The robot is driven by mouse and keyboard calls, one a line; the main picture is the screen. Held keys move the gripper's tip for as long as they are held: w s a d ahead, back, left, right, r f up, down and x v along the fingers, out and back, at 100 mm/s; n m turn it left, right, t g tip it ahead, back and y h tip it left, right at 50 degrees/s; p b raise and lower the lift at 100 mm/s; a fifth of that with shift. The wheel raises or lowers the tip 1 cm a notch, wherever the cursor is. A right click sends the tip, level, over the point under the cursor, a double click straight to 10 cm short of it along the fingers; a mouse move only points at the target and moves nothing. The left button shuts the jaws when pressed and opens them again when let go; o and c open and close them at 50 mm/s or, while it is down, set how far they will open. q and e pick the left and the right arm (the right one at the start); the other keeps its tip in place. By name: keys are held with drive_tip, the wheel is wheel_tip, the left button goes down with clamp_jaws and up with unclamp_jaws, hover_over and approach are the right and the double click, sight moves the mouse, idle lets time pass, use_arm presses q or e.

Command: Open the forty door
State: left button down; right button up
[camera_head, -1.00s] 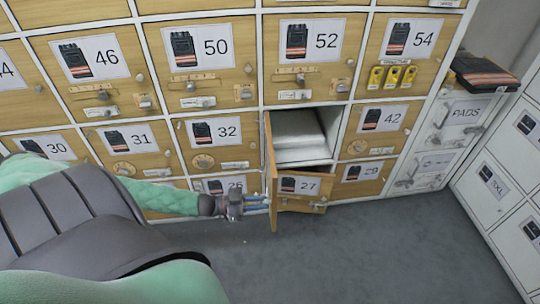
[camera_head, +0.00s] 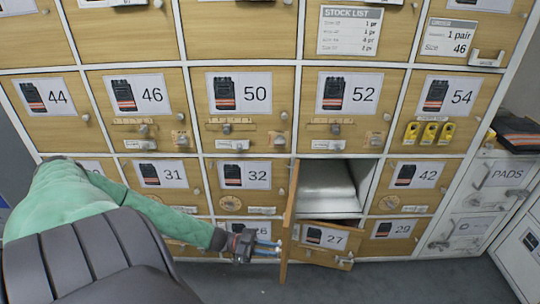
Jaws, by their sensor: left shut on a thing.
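A wooden locker door (camera_head: 289,220) between doors 32 and 42 stands swung out toward me, seen nearly edge-on, with its hinge side on the left. Its number is hidden from this view. The compartment behind it (camera_head: 325,187) is open and holds a pale, flat-topped thing. My left gripper (camera_head: 270,248) is on the left side of the open door, near its lower free edge. It is shut on what looks like the door's handle, though the grip is small and partly hidden. My right gripper is not in view.
Door 27 (camera_head: 327,237), below the opening, looks slightly ajar. Doors 32 (camera_head: 244,176) and 42 (camera_head: 416,175) beside it are closed. A PADS cabinet (camera_head: 495,178) with a dark folded item (camera_head: 517,131) on top stands at the right. Grey floor shows below.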

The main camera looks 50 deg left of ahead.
use_arm(q)
drive_tip(key=c, duration=1.3)
unclamp_jaws()
drive_tip(key=shift+v, duration=3.95)
